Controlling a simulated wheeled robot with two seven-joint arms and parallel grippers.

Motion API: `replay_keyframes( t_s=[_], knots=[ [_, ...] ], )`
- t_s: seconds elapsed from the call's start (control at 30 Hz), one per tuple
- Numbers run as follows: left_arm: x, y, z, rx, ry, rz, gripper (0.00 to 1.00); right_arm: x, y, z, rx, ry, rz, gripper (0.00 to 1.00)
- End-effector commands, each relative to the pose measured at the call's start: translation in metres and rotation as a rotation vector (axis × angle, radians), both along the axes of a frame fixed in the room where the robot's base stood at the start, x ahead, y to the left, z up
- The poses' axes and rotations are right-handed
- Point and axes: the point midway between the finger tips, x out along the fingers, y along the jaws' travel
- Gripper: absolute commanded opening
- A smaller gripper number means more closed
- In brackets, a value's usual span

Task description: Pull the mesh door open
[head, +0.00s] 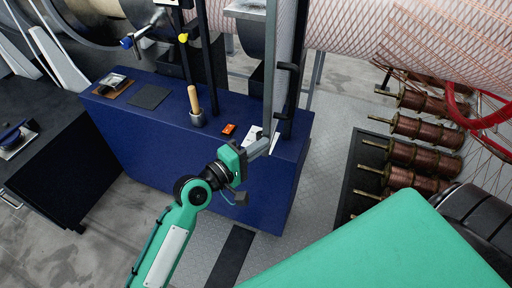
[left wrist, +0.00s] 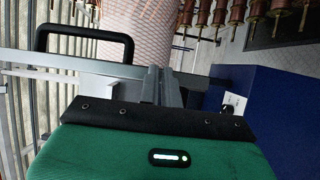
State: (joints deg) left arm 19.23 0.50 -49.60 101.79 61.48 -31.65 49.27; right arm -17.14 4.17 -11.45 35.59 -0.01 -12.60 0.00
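The mesh door (head: 284,48) stands nearly edge-on in the head view, a narrow grey frame with fine mesh. Its black handle (head: 289,92) is on the right side. In the left wrist view the handle (left wrist: 84,32) is a black loop at upper left, with a grey frame bar (left wrist: 70,70) below it. My left gripper (head: 264,145) is below the handle, near the blue cabinet's right end. Its grey fingers (left wrist: 161,86) look close together, with nothing visible between them. They appear apart from the handle. My right gripper is not in view.
The blue cabinet (head: 255,185) carries a wooden-handled tool (head: 194,105), an orange switch (head: 229,129) and a dark pad (head: 149,96). Black posts rise from it. Several copper spools (head: 424,155) stand at right. Grey floor (head: 330,130) is clear between cabinet and spools.

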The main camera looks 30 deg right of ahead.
Motion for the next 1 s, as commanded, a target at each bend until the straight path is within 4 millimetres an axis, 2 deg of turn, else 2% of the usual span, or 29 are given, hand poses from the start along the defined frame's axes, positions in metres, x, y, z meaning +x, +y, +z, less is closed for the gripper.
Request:
replay_keyframes(
  t_s=[0.03, 0.23, 0.37, 0.8, 1.0],
  knots=[
    [0.005, 0.0, 0.006, -0.01, -0.007, 0.011, 0.0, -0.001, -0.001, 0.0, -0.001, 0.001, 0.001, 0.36],
    [0.005, 0.003, 0.005, -0.011, -0.008, 0.011, 0.0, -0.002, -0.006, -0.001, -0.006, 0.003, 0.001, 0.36],
    [0.001, 0.015, 0.003, -0.01, -0.01, 0.011, 0.0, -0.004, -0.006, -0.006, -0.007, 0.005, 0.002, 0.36],
    [-0.028, 0.106, -0.002, -0.004, -0.008, 0.003, 0.0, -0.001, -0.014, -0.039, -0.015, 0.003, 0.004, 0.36],
    [-0.036, 0.132, 0.0, -0.006, -0.007, 0.002, 0.0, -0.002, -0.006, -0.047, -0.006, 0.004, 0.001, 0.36]
  ],
)
